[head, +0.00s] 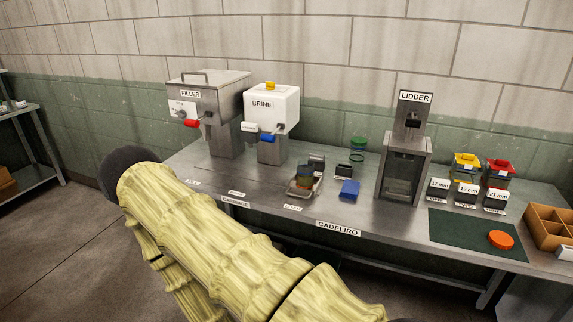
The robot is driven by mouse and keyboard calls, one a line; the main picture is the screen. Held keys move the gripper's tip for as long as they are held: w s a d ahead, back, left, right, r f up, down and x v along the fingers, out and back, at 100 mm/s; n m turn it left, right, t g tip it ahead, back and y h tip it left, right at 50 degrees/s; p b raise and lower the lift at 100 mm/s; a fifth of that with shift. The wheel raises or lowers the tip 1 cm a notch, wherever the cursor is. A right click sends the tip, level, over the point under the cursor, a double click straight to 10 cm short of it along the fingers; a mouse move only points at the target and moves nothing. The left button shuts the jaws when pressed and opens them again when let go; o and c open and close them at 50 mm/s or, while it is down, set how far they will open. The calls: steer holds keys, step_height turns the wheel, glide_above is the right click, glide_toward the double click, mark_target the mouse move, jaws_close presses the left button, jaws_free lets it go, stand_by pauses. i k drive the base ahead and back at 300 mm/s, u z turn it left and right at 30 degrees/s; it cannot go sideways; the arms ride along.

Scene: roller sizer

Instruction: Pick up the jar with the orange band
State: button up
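I cannot make out a jar with a clear orange band. A small dark jar (305,173) stands in a metal tray (293,190) at the middle of the steel table; any band on it is too small to tell. A glass jar with a green top (358,150) stands farther back, left of the lidder. An orange disc (500,240) lies on the dark green mat (448,237) at the right. My gripper does not show in the head view. A thick pale yellow, ridged form, seemingly my arm, fills the lower left foreground and hides part of the table's front.
The filler (222,95) and white brine dispenser (285,108) stand at the back left. The lidder (404,165) stands right of centre. A blue block (349,190) lies near the tray. Labelled bins (466,167) and a wooden divided box (552,232) are at the right.

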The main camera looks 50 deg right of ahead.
mark_target(306, 170)
steer(key=i, duration=1)
steer(key=z, duration=1.35)
